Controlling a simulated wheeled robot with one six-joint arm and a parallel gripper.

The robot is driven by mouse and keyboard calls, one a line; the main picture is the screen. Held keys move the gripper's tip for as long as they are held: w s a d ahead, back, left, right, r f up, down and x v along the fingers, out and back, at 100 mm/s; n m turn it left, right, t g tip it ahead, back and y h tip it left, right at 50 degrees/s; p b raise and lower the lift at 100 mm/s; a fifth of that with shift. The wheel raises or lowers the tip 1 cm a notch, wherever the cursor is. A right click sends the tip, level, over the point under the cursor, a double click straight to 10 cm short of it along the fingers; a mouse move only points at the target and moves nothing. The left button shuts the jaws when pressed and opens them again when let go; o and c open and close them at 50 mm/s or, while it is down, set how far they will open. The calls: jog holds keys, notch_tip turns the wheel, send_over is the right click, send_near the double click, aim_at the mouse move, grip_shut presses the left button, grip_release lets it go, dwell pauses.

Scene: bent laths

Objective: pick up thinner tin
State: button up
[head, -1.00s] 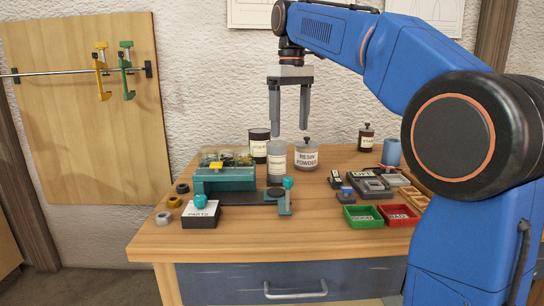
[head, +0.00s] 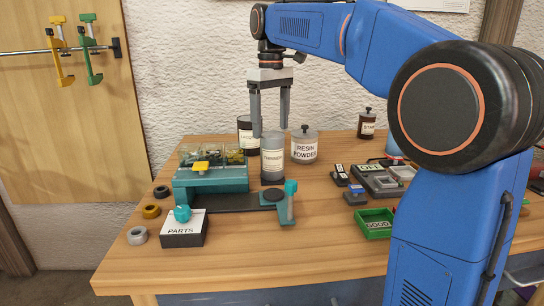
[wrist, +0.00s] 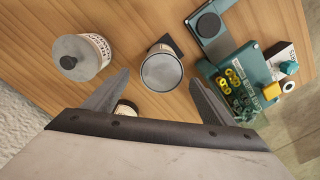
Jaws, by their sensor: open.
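A grey cylindrical tin with a pale label (head: 272,166) stands upright on the bench; its small lettering is hard to read, but it looks like the thinner tin. In the wrist view its round grey top (wrist: 162,72) shows between the fingertips. My gripper (head: 271,128) points down, open and empty, over this tin, with its fingertips near the tin's top. I cannot tell whether they reach below the rim. In the wrist view my gripper (wrist: 160,76) has one finger on each side of the tin, with gaps.
A dark labelled tin (head: 245,138) stands just behind left, and the resin powder jar (head: 304,150) close behind right. A teal fixture (head: 210,186) is close on the left. A parts box (head: 184,234), green tray (head: 374,230) and dark stain bottle (head: 367,124) stand farther off.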

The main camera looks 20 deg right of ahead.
aim_at(271, 134)
notch_tip(271, 134, down, 5)
jog(key=shift+f, duration=0.2)
jog(key=shift+s+d+f, duration=0.1)
jog(key=shift+s+f, duration=0.1)
jog(key=shift+f, duration=1.15)
jog(key=shift+s+f, duration=0.15)
jog(key=shift+f, duration=1.15)
jog(key=c, duration=1.5)
jog(key=shift+r, duration=0.1)
